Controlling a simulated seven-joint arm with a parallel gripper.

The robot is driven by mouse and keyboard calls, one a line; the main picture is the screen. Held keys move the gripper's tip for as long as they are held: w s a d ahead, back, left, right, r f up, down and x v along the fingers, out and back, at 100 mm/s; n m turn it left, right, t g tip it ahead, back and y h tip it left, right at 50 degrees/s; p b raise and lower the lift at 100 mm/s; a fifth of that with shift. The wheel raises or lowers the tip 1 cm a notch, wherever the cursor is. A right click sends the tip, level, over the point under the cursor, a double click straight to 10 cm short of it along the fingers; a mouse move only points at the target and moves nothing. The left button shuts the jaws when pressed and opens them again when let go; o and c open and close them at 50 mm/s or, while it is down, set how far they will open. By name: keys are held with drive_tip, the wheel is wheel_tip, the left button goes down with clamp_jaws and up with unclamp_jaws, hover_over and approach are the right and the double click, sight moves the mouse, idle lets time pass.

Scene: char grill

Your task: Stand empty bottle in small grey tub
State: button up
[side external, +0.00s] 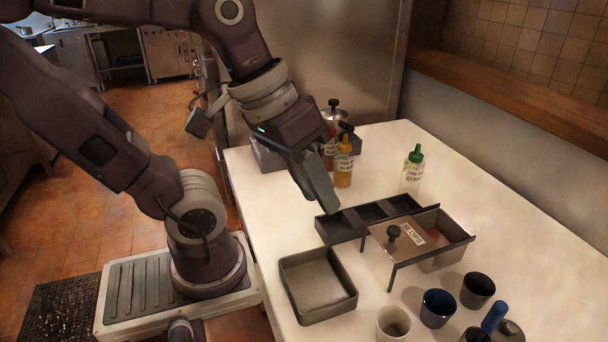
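A clear, empty-looking bottle (411,173) with a green cap and a white label stands upright on the white counter, right of centre. A square grey tub (318,309) sits at the counter's front left and looks empty. Another grey container (266,153) is partly hidden behind my gripper, near the sauce bottles; I cannot tell which of the two is the small grey tub. My gripper (325,205) points down over the counter, left of the bottle and apart from it. Its fingers overlap in this view, so their opening is hidden. No held object shows.
A yellow sauce bottle (343,167) and a red one (329,150) stand behind my gripper. A dark compartment tray (328,228) and a lidded metal holder (456,240) lie mid-counter. Several cups, including a blue one (438,307), stand in front. The counter's right side is clear.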

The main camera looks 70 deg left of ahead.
drive_tip(key=shift+o, duration=0.7)
drive_tip(key=shift+s+a+r+m+t+y, duration=0.1)
drive_tip(key=shift+s+a+m+t+y, duration=0.35)
drive_tip(key=shift+s+a+m, duration=0.45)
drive_tip(key=o, duration=0.3)
drive_tip(key=shift+a+m+y, duration=0.15)
drive_tip(key=shift+m+y, duration=0.1)
drive_tip(key=shift+m, duration=0.15)
drive_tip(key=o, duration=0.4)
